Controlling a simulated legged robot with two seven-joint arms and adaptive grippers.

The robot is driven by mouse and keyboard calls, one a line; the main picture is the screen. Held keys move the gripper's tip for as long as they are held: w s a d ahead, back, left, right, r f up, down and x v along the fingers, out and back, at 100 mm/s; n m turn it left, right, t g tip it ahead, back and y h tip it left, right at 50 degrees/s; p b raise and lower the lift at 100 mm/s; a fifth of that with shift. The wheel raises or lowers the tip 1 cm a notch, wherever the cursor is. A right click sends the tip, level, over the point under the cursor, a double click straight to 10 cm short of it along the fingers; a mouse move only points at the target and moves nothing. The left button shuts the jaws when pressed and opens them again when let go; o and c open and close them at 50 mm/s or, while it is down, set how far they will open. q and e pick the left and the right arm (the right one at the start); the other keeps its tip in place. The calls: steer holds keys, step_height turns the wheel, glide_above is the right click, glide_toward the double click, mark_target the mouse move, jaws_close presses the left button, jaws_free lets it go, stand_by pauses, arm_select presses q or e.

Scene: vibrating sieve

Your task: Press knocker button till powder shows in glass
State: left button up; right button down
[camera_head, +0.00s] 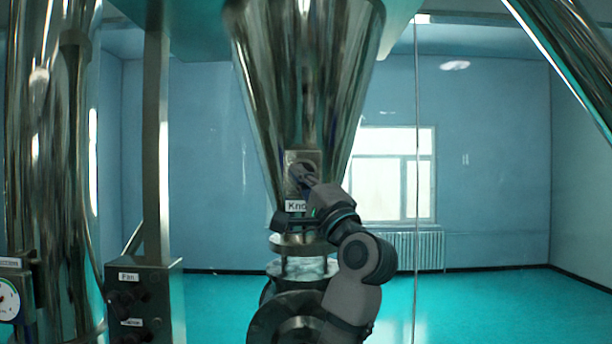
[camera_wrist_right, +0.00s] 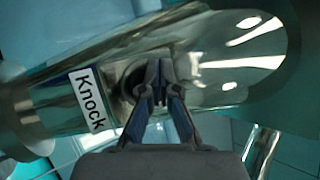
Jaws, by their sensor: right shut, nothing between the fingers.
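The knocker button sits on a small metal plate (camera_head: 308,158) on the front of the shiny steel cone (camera_head: 305,80). My right gripper (camera_head: 302,177) is shut and empty, with its fingertips at the button. In the right wrist view the closed fingertips (camera_wrist_right: 158,82) cover part of the dark round button (camera_wrist_right: 131,78), beside the white "Knock" label (camera_wrist_right: 88,98). I cannot tell whether they touch or press it. Below the cone is the sight glass (camera_head: 300,267). It shows pale, whitish patches, which could be powder or reflections. My left gripper is not in view.
A control box (camera_head: 145,300) with a "Fan" label and dark knobs stands at lower left. A gauge (camera_head: 10,302) is at the far left edge. A steel column (camera_head: 45,150) rises at left. Open turquoise floor (camera_head: 490,305) lies to the right.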

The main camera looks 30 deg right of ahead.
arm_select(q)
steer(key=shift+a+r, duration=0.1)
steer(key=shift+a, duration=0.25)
arm_select(e)
steer(key=shift+w+a, duration=0.35)
steer(key=shift+a, duration=0.2)
steer(key=shift+d, duration=0.35)
steer(key=shift+s, duration=0.1)
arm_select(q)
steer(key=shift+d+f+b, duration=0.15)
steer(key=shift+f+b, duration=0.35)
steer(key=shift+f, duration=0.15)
arm_select(e)
steer(key=shift+s+d+f, duration=0.1)
steer(key=shift+s+d, duration=0.05)
steer(key=shift+s, duration=0.4)
steer(key=shift+s+d+f, duration=0.1)
steer(key=shift+s+d, duration=0.05)
steer(key=shift+s, duration=0.35)
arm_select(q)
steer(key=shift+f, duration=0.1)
arm_select(e)
steer(key=shift+s+a, duration=0.1)
steer(key=shift+a, duration=0.05)
